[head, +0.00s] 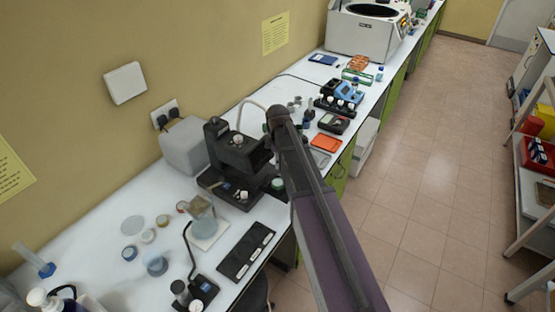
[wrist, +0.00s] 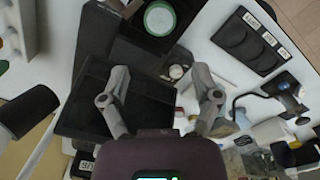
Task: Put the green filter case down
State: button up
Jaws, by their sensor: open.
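In the head view a small green round piece (head: 278,184) shows beside the black instrument (head: 238,150), partly by my arm. My gripper (wrist: 160,85) is open, its two grey fingers spread apart. Nothing is held between them, and the case lies beyond the fingertips, apart from them. In the head view my arm hides the gripper's fingers.
A black tray with labelled slots (head: 246,252) lies near the bench's front edge. A glass beaker (head: 202,225) and several small round dishes stand to the left. An orange tray (head: 326,143) lies farther along the white bench. The floor aisle on the right is clear.

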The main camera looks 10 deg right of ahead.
jog(key=shift+s, duration=0.1)
jog(key=s+m, duration=1.5)
jog(key=s, duration=0.5)
jog(key=shift+m, duration=0.3)
notch_tip(320, 180, down, 6)
jog(key=b, duration=0.6)
jog(key=shift+f, duration=0.15)
jog(key=shift+d, duration=0.15)
